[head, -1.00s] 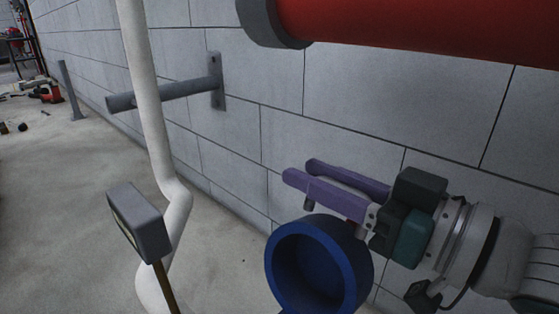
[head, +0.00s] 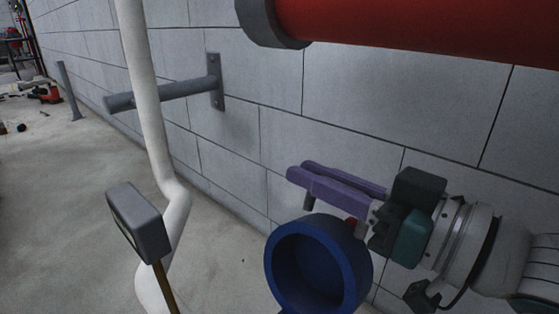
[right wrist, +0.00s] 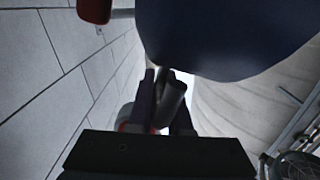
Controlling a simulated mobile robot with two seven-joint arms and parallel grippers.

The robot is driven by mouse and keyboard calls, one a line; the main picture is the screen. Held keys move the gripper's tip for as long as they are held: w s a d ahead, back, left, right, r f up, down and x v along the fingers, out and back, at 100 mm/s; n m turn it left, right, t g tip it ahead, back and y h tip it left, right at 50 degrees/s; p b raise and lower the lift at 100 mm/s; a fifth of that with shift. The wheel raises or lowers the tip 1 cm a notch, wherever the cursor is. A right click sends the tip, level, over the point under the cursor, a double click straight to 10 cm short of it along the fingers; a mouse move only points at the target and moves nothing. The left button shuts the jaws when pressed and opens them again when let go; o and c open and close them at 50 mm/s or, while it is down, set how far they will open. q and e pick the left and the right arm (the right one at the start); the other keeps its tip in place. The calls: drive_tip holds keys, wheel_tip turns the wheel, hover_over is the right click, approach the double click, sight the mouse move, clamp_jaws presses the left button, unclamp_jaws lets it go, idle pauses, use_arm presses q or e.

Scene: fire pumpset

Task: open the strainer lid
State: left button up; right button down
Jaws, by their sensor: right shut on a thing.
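The strainer shows as a blue round body with a dark open-looking mouth (head: 290,240) at the lower middle of the head view. In the right wrist view its dark blue underside or side (right wrist: 225,40) fills the upper right. My right gripper (head: 299,170), with purple fingers, reaches in from the right just above and behind the blue rim. Its fingers are close together, shut on a grey cylindrical handle (right wrist: 172,103) that shows between them in the right wrist view. The fingers hide much of the handle in the head view. My left gripper is not in view.
A large red pipe (head: 420,30) crosses the upper right. A white vertical pipe (head: 148,110) with a grey wall bracket (head: 217,82) stands left of centre. A grey box on a rod (head: 138,222) is at lower left. The block wall (head: 340,110) is close behind.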

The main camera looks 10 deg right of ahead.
sight(299, 216)
idle(0.4)
drive_tip(key=shift+r, duration=0.1)
drive_tip(key=a+p, duration=0.1)
drive_tip(key=p, duration=0.1)
drive_tip(key=s+a+r+n+p, duration=0.1)
drive_tip(key=shift+s+r+p, duration=0.1)
drive_tip(key=shift+s+p, duration=0.2)
drive_tip(key=shift+p, duration=0.05)
drive_tip(key=shift+s+a, duration=0.15)
drive_tip(key=shift+a, duration=0.1)
drive_tip(key=c, duration=0.9)
unclamp_jaws()
drive_tip(key=shift+s, duration=0.1)
